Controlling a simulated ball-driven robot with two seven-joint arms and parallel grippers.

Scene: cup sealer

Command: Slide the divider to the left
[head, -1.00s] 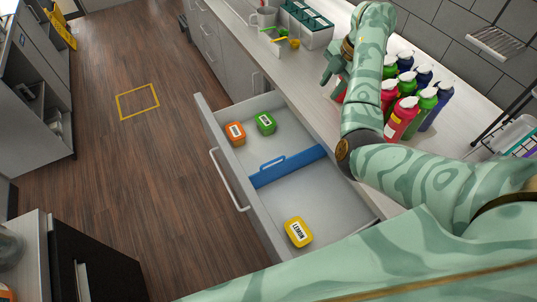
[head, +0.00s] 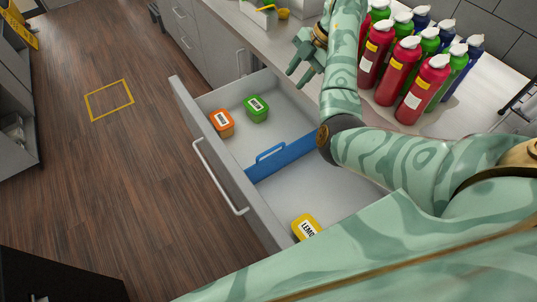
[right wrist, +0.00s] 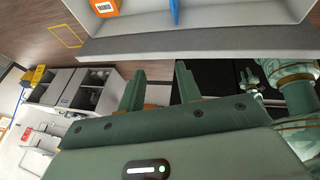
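The blue divider (head: 284,160), with a raised handle loop, stands across the open grey drawer (head: 233,178). An orange tub (head: 222,122) and a green tub (head: 256,108) sit on its far side, and a yellow tub labelled lemon (head: 305,227) on its near side. My right gripper (head: 298,74) is over the counter edge, beyond the divider and apart from it, with its fingers apart and empty. In the right wrist view the spread fingers (right wrist: 160,88) show below the drawer, with part of the divider (right wrist: 175,10) at the top.
Several red, green and blue bottles (head: 405,70) stand on the counter beside my right arm. The drawer front with its handle (head: 218,178) borders open wooden floor (head: 110,170) on the left. A yellow floor square (head: 109,99) lies there.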

